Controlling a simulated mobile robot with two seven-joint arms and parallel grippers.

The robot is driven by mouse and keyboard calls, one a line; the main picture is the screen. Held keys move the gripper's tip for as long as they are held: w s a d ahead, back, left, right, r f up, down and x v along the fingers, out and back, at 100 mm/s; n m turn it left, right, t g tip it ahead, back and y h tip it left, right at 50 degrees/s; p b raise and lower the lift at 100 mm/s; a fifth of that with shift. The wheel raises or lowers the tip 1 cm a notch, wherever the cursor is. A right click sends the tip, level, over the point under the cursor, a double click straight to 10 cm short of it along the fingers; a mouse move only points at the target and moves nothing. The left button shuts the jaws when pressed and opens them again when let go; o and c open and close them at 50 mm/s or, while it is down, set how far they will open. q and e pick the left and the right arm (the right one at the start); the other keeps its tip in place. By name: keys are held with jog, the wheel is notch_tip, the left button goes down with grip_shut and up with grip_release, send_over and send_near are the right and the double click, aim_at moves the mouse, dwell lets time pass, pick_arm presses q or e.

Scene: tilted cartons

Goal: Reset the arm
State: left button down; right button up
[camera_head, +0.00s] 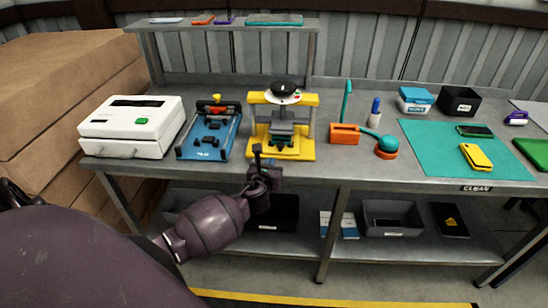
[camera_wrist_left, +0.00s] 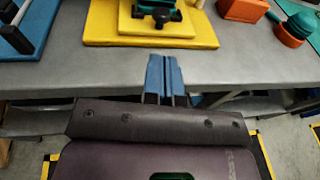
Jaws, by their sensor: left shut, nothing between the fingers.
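My left arm comes in from the left in the head view, with its dark purple forearm in front of the bench. My left gripper (camera_head: 258,152) is at the front edge of the grey workbench (camera_head: 350,173), just in front of the yellow press (camera_head: 294,148). In the left wrist view the two blue fingers of the gripper (camera_wrist_left: 166,72) are side by side, closed and empty, over the bench's front edge. The yellow base of the press (camera_wrist_left: 150,35) lies beyond the fingertips. My right gripper is in neither view.
A white machine (camera_head: 130,124) and a blue fixture (camera_head: 209,133) stand left of the press. Right of it are an orange stand (camera_head: 345,133), a teal mat (camera_head: 424,146) with phones, and small boxes. Bins (camera_head: 392,217) sit on the lower shelf. Cartons (camera_head: 60,75) are stacked at left.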

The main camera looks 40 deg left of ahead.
pick_arm(q)
jog(key=shift+v, duration=1.95)
jog(key=shift+d, duration=0.1)
jog(key=s+d+f+n+h, duration=0.25)
jog(key=s+d+n, duration=0.2)
jog(key=n, duration=0.65)
jog(key=s+d+f+n+h, duration=0.1)
jog(key=s+d+n+h, duration=0.3)
jog(key=n, duration=0.8)
jog(key=s+d+f+n+g, duration=0.1)
jog(key=s+f+n, duration=0.2)
jog(key=s, duration=0.4)
jog(key=s+d+f+n+g, duration=0.2)
jog(key=s+f+n, duration=0.2)
jog(key=s, duration=0.4)
jog(key=shift+s+f+n+y+b, duration=0.2)
jog(key=shift+f+n+y+b, duration=0.15)
jog(key=shift+f, duration=0.2)
jog(key=shift+s+a, duration=0.1)
